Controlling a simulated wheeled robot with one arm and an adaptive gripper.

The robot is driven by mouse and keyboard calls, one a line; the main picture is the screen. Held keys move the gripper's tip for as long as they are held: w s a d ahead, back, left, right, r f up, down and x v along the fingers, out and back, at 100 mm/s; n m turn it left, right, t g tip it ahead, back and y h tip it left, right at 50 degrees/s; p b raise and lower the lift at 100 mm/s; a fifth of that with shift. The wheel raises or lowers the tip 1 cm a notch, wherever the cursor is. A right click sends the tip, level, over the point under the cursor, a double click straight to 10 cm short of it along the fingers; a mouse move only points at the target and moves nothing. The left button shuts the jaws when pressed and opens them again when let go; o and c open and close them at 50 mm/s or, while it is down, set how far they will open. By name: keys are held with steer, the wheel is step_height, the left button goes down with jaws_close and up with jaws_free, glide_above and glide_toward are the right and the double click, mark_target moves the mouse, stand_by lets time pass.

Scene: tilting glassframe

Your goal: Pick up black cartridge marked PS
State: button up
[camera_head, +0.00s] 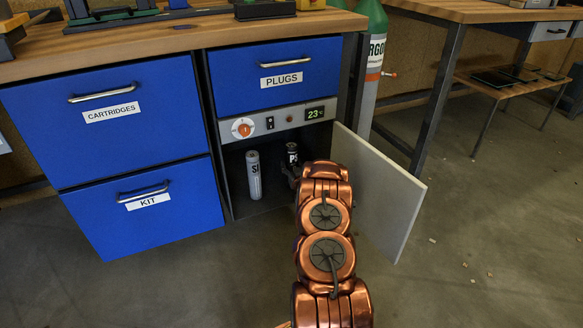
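The black cartridge marked PS (291,151) stands upright in the open compartment under the control panel, toward its right side. Its white "PS" letters show on the upper part; its lower part is hidden behind my arm's end. My gripper (290,175) is at the compartment opening, right at the cartridge in the picture. Only a small dark part of the gripper shows, so I cannot tell whether it touches the cartridge or whether the fingers are open or shut.
A white cartridge (253,175) stands upright to the left in the same compartment. The white compartment door (385,195) hangs open close to the right of my arm. Blue drawers (110,110) are shut at left. A green gas cylinder (373,60) stands behind right.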

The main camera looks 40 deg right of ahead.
jaws_close()
stand_by(0.4)
